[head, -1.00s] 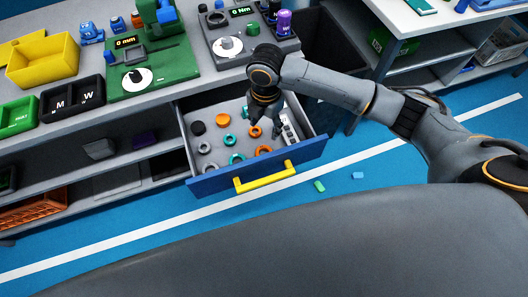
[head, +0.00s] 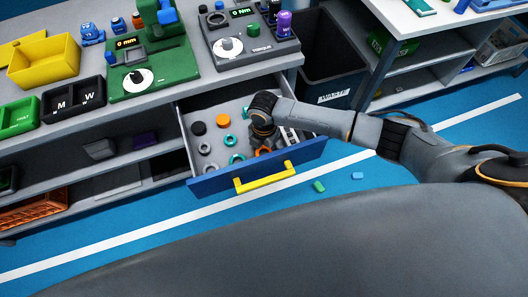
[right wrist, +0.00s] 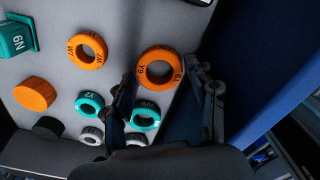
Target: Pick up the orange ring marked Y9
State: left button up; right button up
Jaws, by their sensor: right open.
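The orange ring marked Y9 (right wrist: 160,52) lies flat on the grey drawer floor in the right wrist view, its marking facing up. My right gripper (right wrist: 164,74) is open above it, with one finger on each side of the ring in the picture. I cannot tell whether either finger touches it. In the head view my right gripper (head: 264,146) reaches down into the open drawer (head: 233,183) and hides much of that part. My left gripper is not in view.
In the right wrist view, an orange ring marked W7 (right wrist: 75,45) lies left of Y9. A teal ring (right wrist: 136,121) lies close to the fingers, another teal ring (right wrist: 80,101) farther left. An orange cylinder (right wrist: 35,94) stands nearby. The blue drawer wall (right wrist: 255,75) is at the right.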

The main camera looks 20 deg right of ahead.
jog(key=shift+f, duration=0.4)
jog(key=c, duration=0.6)
